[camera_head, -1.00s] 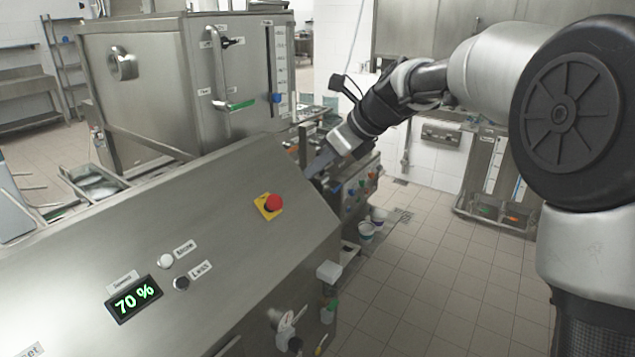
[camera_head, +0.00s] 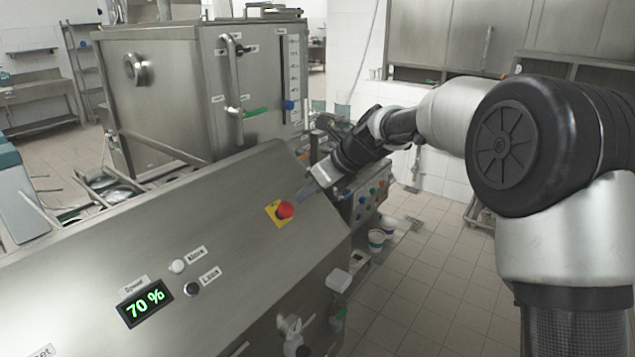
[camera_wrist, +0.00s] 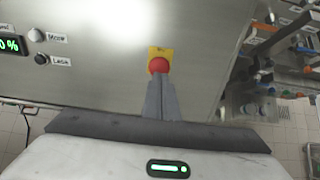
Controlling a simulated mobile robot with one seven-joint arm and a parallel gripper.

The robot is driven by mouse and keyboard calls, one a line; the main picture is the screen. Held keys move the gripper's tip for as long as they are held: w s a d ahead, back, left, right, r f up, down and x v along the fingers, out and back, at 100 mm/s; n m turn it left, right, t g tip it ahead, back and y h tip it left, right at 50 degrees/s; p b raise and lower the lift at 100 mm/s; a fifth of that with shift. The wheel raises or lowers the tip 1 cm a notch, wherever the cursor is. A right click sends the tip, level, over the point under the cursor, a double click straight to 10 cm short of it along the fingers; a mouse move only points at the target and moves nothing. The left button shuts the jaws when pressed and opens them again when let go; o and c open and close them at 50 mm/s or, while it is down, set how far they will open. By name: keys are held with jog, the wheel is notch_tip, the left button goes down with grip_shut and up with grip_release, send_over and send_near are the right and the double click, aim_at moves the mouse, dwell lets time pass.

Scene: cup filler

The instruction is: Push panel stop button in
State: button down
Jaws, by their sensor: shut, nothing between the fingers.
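The stop button (camera_head: 285,209) is a red mushroom cap on a yellow square plate, on the sloped steel panel (camera_head: 215,225) of the machine. My gripper (camera_head: 303,196) is shut and empty, reaching in from the right with its fingertips right beside the button. In the wrist view the red button (camera_wrist: 159,65) shows just beyond the tips of my grey fingers (camera_wrist: 160,80), which cover its lower edge. I cannot tell whether the tips touch the cap. How far in the button sits cannot be made out.
Left on the panel are a green "70 %" display (camera_head: 146,302), a white button (camera_head: 177,266) and a black button (camera_head: 192,289). A steel tank (camera_head: 185,85) stands behind. Coloured buttons (camera_head: 368,195) and cups (camera_head: 377,238) are at the right. The panel around the stop button is bare.

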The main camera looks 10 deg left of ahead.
aim_at(287, 208)
jog(key=x, duration=0.5)
dwell(0.3)
jog(key=shift+w+a+f+p, duration=0.1)
jog(key=shift+a+f+p, duration=0.2)
jog(key=shift+f, duration=0.2)
jog(key=shift+a+f, duration=0.15)
jog(key=shift+a, duration=0.05)
jog(key=shift+d+r+p, duration=0.25)
jog(key=shift+r+p, duration=0.2)
jog(key=shift+p, duration=0.05)
jog(key=v, duration=1.3)
jog(key=shift+d+r+p, duration=0.25)
jog(key=shift+p, duration=0.05)
